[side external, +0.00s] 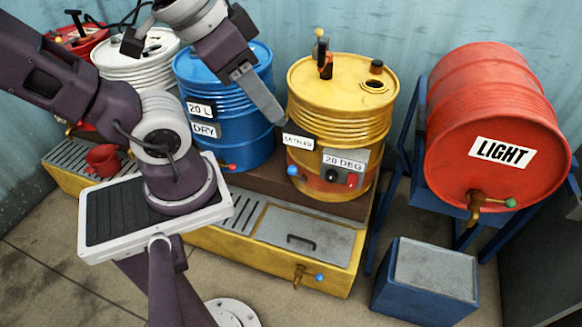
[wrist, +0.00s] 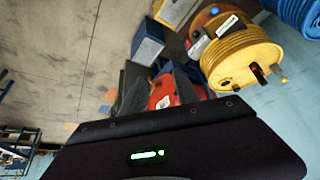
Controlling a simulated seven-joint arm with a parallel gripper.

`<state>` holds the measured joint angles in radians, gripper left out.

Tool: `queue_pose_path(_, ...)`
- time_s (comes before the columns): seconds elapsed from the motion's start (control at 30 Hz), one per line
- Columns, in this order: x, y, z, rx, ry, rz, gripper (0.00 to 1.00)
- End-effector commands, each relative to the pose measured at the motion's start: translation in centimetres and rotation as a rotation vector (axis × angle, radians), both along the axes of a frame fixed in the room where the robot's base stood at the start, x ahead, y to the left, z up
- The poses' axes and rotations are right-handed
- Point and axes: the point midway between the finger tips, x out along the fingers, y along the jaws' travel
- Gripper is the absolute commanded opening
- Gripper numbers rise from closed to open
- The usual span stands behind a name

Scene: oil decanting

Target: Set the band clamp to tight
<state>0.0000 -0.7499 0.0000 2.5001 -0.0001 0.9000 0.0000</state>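The yellow drum (side external: 335,105) stands on the brown ledge and also shows, tilted, in the wrist view (wrist: 240,60). The box carries a "20 DEG" label, a black knob and a red knob. I cannot make out which part is the band clamp or its setting. My gripper (side external: 276,116) hangs in the air between the blue and yellow drums, apparently just in front of the yellow drum's left side.
A blue drum (side external: 228,110) and a white drum (side external: 140,62) stand left of the yellow one. A red "LIGHT" drum (side external: 490,110) lies on a blue stand at right. A blue box (side external: 425,280) sits on the floor. A yellow drip tray (side external: 225,245) runs along the front.

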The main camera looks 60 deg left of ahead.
Motion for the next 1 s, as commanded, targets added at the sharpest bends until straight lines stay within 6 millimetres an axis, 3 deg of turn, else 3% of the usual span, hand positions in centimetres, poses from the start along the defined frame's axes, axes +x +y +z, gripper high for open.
queue_pose_path(0.43,0.0,0.0,0.0,0.000,0.000,0.000,0.36)
queue_pose_path(0.57,0.8,0.2,0.0,-0.001,0.022,0.014,0.57)
queue_pose_path(0.67,3.9,1.0,-0.4,-0.007,0.103,0.064,0.57)
queue_pose_path(0.77,8.6,2.9,-2.1,-0.030,0.219,0.141,0.57)
queue_pose_path(0.87,13.2,5.6,-5.7,-0.069,0.337,0.220,0.57)
queue_pose_path(1.0,18.4,10.8,-13.8,-0.153,0.485,0.358,0.57)
